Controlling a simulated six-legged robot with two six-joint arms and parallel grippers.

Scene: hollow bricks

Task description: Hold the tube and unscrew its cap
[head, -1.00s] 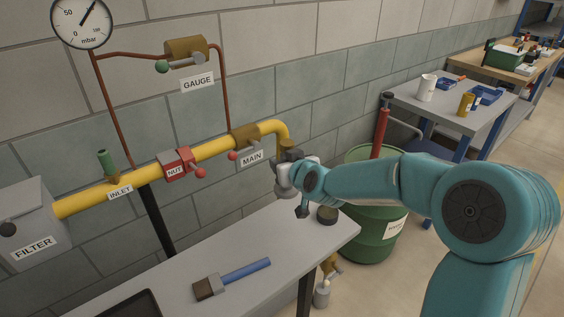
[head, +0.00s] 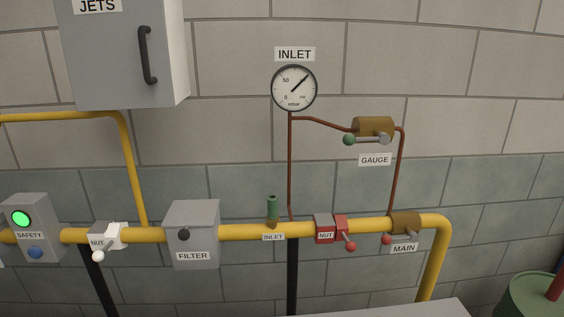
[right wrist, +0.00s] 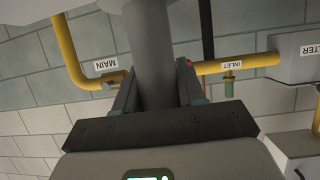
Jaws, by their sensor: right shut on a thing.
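A small green upright piece (head: 272,207) stands on the yellow pipe (head: 253,231) above an INLET label in the head view. It also shows upside down in the right wrist view (right wrist: 229,86), apart from my gripper. I cannot tell whether it is the tube's cap. My right gripper (right wrist: 152,95) is shut on a dark grey cylinder (right wrist: 150,55) in the right wrist view. The cylinder's far end is out of frame, and I cannot tell if it is the tube. Neither gripper shows in the head view. My left gripper is in no view.
The pipe carries a grey FILTER box (head: 192,236), a red NUT valve (head: 332,230) and a brass MAIN valve (head: 404,225). A pressure gauge (head: 294,88) and a grey JETS cabinet (head: 122,52) are above. A grey tabletop (head: 400,311) and green drum (head: 530,298) are low right.

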